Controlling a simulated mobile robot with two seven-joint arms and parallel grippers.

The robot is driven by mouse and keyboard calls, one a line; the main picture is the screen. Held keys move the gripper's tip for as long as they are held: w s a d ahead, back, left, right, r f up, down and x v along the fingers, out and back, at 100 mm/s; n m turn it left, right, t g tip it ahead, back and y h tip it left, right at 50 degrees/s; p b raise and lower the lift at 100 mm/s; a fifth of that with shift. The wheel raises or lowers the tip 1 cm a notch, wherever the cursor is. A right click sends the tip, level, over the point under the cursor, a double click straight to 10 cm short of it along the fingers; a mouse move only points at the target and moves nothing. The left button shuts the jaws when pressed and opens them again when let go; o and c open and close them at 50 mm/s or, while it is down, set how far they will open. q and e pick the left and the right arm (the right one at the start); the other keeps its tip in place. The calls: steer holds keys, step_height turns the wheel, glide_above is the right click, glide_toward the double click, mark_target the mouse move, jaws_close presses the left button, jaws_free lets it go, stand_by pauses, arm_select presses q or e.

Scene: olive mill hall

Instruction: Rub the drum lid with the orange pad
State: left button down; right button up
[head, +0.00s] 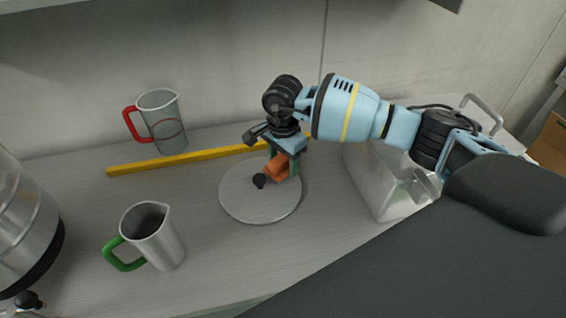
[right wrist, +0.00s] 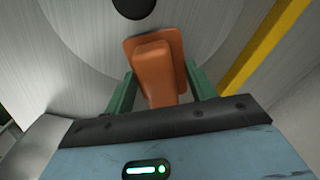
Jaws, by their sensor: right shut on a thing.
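The drum lid (head: 240,206) is a round grey disc with a black knob (head: 259,181), lying flat on the worktop. My right gripper (head: 283,168) is over the lid's far right part, shut on the orange pad (head: 276,172). The right wrist view shows the orange pad (right wrist: 155,62) between the two green fingers, beside the black knob (right wrist: 133,8) and over the lid (right wrist: 85,30). The pad looks low over the lid or on it; I cannot tell whether they touch. My left gripper is not in view.
A yellow bar (head: 180,160) lies behind the lid. A clear jug with a red handle (head: 163,122) stands behind the bar. A metal jug with a green handle (head: 153,238) stands at front left, near a steel drum (head: 22,225). A metal box (head: 385,185) is at right.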

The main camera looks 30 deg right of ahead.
steer(key=shift+s+f, duration=0.1)
steer(key=shift+f, duration=0.15)
